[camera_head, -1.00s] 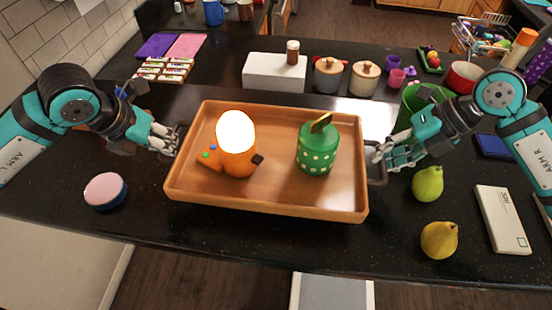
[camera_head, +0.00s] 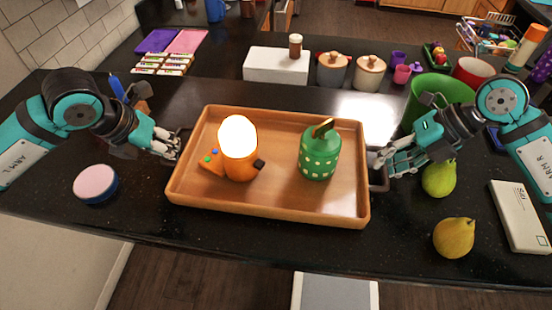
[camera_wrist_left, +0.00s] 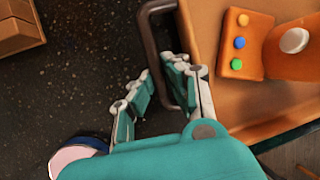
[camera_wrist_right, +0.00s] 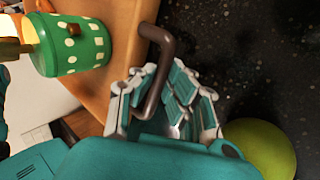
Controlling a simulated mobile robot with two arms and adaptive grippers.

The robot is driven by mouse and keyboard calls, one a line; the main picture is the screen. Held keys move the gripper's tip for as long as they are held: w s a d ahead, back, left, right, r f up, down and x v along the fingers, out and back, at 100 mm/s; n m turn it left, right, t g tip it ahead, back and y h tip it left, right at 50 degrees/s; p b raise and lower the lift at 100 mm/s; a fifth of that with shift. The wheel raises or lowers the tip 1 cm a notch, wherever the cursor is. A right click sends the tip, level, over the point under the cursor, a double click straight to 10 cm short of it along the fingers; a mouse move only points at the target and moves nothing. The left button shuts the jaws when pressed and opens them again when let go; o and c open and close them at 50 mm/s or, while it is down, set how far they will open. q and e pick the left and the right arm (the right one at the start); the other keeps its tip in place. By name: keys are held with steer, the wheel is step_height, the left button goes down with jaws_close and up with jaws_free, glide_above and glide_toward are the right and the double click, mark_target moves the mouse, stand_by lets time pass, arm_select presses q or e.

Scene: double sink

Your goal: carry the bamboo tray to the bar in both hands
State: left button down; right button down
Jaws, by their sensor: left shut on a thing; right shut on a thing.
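The bamboo tray (camera_head: 270,205) is level in front of me over the dark counter. It carries an orange device (camera_head: 238,165) with a glowing white dome and coloured buttons, and a green dotted canister (camera_head: 319,160) with a brown top piece; both are upright. My left gripper (camera_head: 172,146) is shut on the tray's left dark handle, which shows between the fingers in the left wrist view (camera_wrist_left: 158,60). My right gripper (camera_head: 378,160) is shut on the right handle, also seen in the right wrist view (camera_wrist_right: 158,80). The tray's underside is hidden.
A green pear (camera_head: 439,180) and green bucket (camera_head: 440,90) are close by my right gripper. A yellow pear (camera_head: 454,238) and white box (camera_head: 518,215) lie right. A pink-topped round thing (camera_head: 95,183) lies left. Behind the tray is clear counter, then a white block (camera_head: 275,66) and jars (camera_head: 332,70).

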arm_select(q)
steer(key=shift+w+a+f, duration=0.1)
steer(key=shift+a+f, duration=0.25)
steer(key=shift+f, duration=0.15)
arm_select(e)
steer(key=shift+d+f, duration=0.2)
steer(key=shift+f, duration=0.3)
arm_select(q)
steer(key=c, duration=1.5)
jaws_free()
steer(key=shift+r, duration=0.15)
arm_select(e)
steer(key=c, duration=1.5)
jaws_free()
steer(key=shift+r, duration=0.15)
arm_select(q)
steer(key=shift+o, duration=0.6)
steer(key=shift+d, duration=0.1)
arm_select(e)
steer(key=shift+o, duration=0.4)
steer(key=shift+a, duration=0.1)
arm_select(q)
steer(key=shift+d, duration=0.15)
